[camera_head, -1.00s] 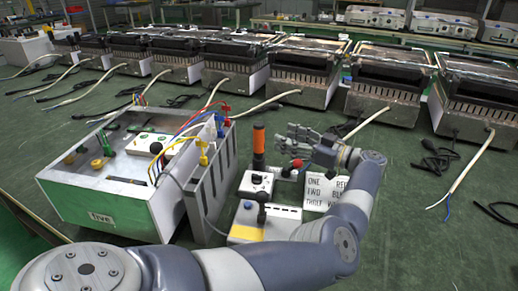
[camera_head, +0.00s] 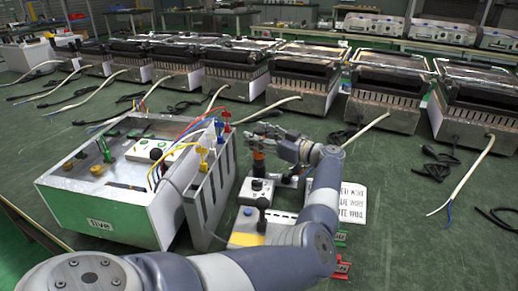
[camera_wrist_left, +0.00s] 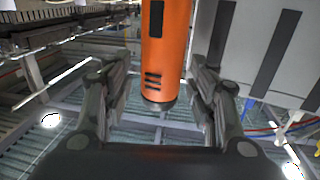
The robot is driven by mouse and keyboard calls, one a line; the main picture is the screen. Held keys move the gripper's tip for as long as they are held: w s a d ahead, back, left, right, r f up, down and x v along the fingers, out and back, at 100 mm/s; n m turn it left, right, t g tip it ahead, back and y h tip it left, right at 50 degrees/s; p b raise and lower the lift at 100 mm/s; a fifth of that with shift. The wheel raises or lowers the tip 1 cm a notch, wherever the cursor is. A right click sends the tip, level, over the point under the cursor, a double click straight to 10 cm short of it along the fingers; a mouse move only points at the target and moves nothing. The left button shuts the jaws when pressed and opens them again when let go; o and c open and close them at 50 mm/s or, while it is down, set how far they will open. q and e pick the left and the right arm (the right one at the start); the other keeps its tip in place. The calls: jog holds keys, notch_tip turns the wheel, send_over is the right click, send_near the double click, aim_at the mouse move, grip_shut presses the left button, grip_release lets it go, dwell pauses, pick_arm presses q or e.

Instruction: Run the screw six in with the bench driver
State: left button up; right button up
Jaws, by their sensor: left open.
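The bench driver, with an orange body and dark lower end, stands upright in the left wrist view (camera_wrist_left: 167,45). The driver stands at the back of a small grey-and-white bench unit with black knobs (camera_head: 257,194). I cannot make out screw six. My right gripper is not in view.
A white text sign (camera_head: 353,203) lies at right, with small green and red tags (camera_head: 342,268) nearer. Several heater units with loose cables line the back.

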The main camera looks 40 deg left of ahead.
pick_arm(q)
grip_shut()
jog(key=shift+r, duration=0.1)
jog(key=shift+r, duration=0.1)
